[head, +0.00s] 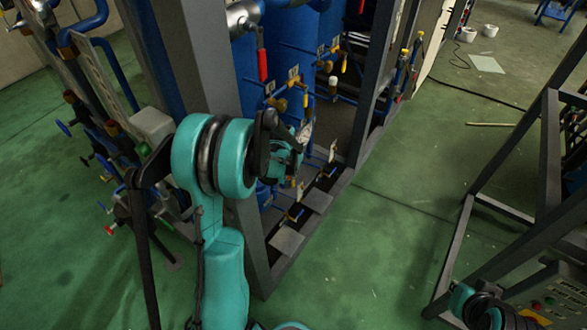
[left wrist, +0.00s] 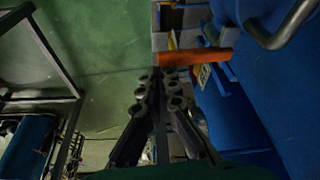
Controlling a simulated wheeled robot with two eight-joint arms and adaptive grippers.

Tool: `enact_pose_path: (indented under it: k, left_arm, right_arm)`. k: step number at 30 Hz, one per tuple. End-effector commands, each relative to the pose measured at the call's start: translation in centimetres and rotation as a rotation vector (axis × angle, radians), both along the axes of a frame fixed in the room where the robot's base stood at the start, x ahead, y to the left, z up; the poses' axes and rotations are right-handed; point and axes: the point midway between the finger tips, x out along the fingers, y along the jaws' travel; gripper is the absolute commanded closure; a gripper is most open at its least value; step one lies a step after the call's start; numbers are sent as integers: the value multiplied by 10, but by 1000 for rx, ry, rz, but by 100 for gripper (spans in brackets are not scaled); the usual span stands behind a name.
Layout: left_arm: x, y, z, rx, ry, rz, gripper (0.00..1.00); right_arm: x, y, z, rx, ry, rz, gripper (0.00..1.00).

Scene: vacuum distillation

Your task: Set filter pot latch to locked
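An orange handle (left wrist: 188,60) lies level across the left wrist view, on the blue vessel's fittings; it may be the filter pot latch, but I cannot tell for sure. My left gripper (left wrist: 159,76) has its fingertips close together and looks shut, with nothing visible between them. The tips show just below the orange handle in that picture; contact is unclear. In the head view my left gripper (head: 287,150) is at the blue vessels, with its fingers largely hidden by my teal wrist. A dark part of my right arm (head: 490,312) shows at the bottom right, with its fingers not discernible.
Blue vessels (head: 290,50) stand within a grey frame (head: 190,60), with a red handle (head: 262,65) and several small valves. Pipes and valves crowd the left. A control panel (head: 545,300) is at the lower right. Green floor (head: 420,190) is clear between the frames.

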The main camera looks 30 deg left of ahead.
Motion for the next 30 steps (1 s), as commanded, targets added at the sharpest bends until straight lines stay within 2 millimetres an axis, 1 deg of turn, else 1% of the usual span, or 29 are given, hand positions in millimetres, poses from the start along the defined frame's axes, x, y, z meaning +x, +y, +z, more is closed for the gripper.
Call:
enact_pose_path:
  k: [9,30]
  left_arm:
    - [-9,-1,0,-1,1,2,100]
    - [-13,-4,-1,-2,7,3,100]
  right_arm:
    - [0,0,-1,0,0,0,100]
    - [0,0,-2,0,0,0,100]
